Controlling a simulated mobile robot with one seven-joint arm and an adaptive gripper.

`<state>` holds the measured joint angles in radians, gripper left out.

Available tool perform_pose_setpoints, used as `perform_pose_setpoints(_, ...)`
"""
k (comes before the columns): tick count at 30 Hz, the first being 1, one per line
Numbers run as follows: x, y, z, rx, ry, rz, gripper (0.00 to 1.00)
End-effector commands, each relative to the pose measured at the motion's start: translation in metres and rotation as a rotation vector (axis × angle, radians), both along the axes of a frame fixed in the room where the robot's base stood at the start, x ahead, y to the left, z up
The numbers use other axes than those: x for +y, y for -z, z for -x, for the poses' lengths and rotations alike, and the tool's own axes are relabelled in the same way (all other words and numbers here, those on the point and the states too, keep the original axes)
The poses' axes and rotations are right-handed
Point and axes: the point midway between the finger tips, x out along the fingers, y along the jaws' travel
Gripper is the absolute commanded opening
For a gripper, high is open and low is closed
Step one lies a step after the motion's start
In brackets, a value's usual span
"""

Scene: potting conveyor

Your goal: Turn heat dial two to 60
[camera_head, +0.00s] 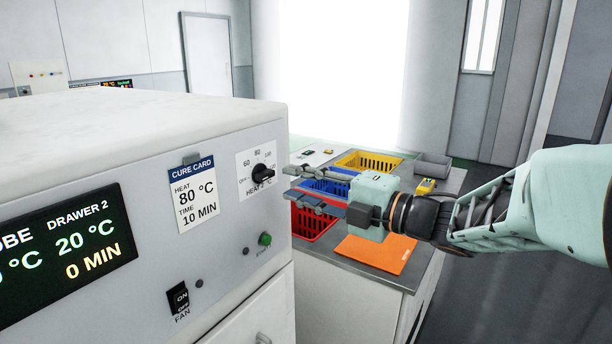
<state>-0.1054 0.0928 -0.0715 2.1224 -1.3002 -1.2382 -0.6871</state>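Heat dial two (262,173) is a black knob on a white plate at the right end of the oven's front panel. Its scale shows OFF, 60, 80 and a partly readable mark to the right. I cannot tell for certain which mark the knob points at. My gripper (290,182) reaches in from the right with its two fingers spread apart and nothing between them. The fingertips are close to the dial's right side, and I see no clear contact. The display (75,245) reads drawer 2, 20 °C, 0 MIN.
A cure card (194,190) reads heat 80 °C, time 10 MIN. A green button (265,239) and a fan switch (179,297) sit lower on the panel. Behind my gripper, a bench holds yellow (369,160), blue and red baskets and an orange mat (376,253).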

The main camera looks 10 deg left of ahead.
Motion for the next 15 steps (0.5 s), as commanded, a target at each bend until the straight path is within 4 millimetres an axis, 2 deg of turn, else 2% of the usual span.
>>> perform_pose_setpoints(1,0.011,-0.001,-0.003,0.0,-0.005,0.0,0.28)
perform_pose_setpoints(6,0.035,-0.001,-0.014,-0.001,-0.002,0.0,0.28)
perform_pose_setpoints(9,0.045,0.0,-0.018,0.0,-0.001,0.001,0.28)
perform_pose_setpoints(15,0.051,-0.001,-0.022,-0.001,0.001,-0.001,0.28)
